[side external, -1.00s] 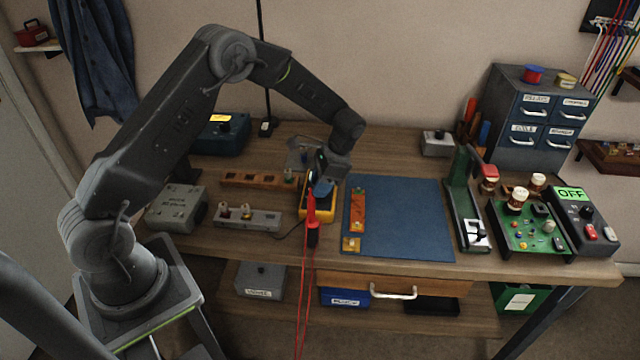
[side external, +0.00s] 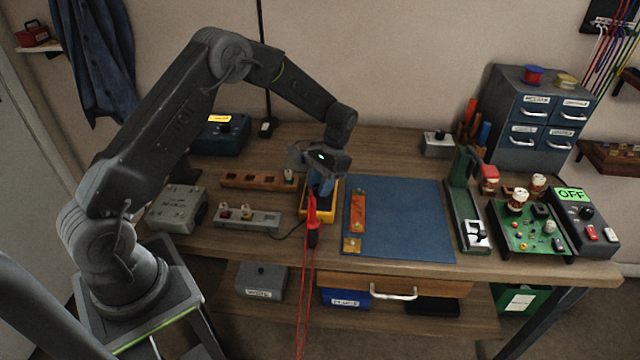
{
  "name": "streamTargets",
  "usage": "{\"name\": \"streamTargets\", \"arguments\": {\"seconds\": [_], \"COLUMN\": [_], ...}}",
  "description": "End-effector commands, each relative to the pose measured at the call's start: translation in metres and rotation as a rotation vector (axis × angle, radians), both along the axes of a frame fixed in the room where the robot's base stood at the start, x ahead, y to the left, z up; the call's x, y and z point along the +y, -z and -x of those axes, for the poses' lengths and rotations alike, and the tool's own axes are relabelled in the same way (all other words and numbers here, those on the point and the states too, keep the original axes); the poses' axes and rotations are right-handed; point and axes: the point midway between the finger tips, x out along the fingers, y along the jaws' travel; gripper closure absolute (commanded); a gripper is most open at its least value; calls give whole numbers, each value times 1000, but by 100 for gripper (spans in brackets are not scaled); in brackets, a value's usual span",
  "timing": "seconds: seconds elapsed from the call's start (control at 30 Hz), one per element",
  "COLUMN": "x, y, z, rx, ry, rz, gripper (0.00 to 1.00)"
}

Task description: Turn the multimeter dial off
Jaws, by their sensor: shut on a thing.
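The yellow multimeter (side external: 333,208) lies on the bench, left of the blue mat. My gripper (side external: 321,188) is directly over it, pointing down, with its fingers at the multimeter's face. The gripper is shut on the dial, which the fingers and gripper body hide; I cannot read the dial's setting. A red lead and probe (side external: 312,225) run from the multimeter over the bench's front edge.
A blue mat (side external: 410,215) with an orange strip (side external: 357,212) lies close on the right. A grey block with small knobs (side external: 262,219) and a wooden strip (side external: 245,181) are on the left. A green stand (side external: 461,195) is farther right.

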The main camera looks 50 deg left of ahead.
Motion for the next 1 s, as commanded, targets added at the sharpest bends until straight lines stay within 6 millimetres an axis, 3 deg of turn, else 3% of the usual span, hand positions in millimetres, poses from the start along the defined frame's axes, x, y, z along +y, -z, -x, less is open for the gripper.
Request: {"name": "streamTargets", "arguments": {"seconds": [0.3,0.33,0.57,0.87,1.0], "x": [0,0,0,0,0], "y": [1,1,0,-2,-16], "z": [1,1,0,-1,-8], "rx": [3,3,1,-1,-4], "ry": [-4,-4,-3,-2,-2], "rz": [0,0,0,0,-1], "gripper": [91,67,44,44,44]}}
